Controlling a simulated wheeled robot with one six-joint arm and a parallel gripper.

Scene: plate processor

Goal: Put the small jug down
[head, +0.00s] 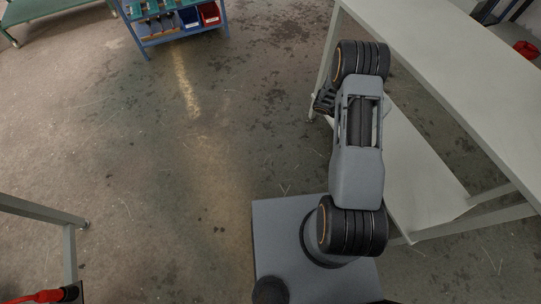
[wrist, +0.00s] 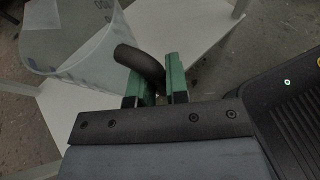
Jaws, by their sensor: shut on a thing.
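The small jug (wrist: 62,42) is a translucent vessel with printed measuring marks, seen at the upper left of the wrist view and cut off by its edge. Its dark curved handle (wrist: 142,62) runs between the green fingertips of my gripper (wrist: 157,86). My gripper is shut on this handle. White surfaces show behind and below the jug; I cannot tell whether its base touches one. In the head view my own arm hides most of the gripper and jug beside the white table.
A white table (head: 455,75) with a lower shelf (head: 425,180) stands on the right. A blue rack (head: 148,42) with coloured bins is at the top. A green-topped table (head: 40,8) is at the upper left. A metal frame (head: 40,210) stands at the left. The middle floor is clear.

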